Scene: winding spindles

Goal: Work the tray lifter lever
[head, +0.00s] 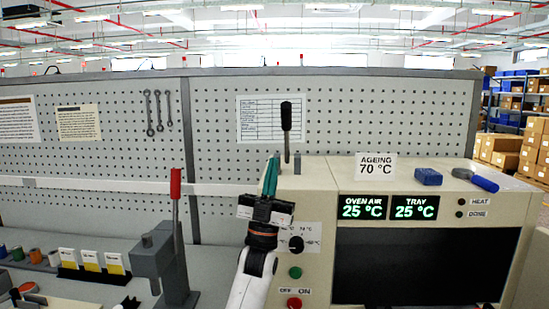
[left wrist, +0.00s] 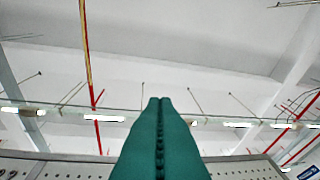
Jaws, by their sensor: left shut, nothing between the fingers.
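A black-handled lever (head: 286,118) stands upright on top of the beige oven (head: 335,178), at its left end. A second lever with a red handle (head: 176,183) stands upright on a grey press (head: 158,256) to the left. No label shows which is the tray lifter lever. My left gripper (head: 271,162), with green fingers, points up in front of the oven's left end, just left of and below the black handle. It is shut and empty, and appears apart from the lever. In the left wrist view its closed fingers (left wrist: 160,108) point at the ceiling. My right gripper is out of view.
The oven front has displays (head: 388,207) reading 25 °C, a dial (head: 296,244), and green and red buttons. A blue block (head: 428,177) and a blue-handled tool (head: 476,179) lie on the oven top. A pegboard (head: 340,128) stands behind.

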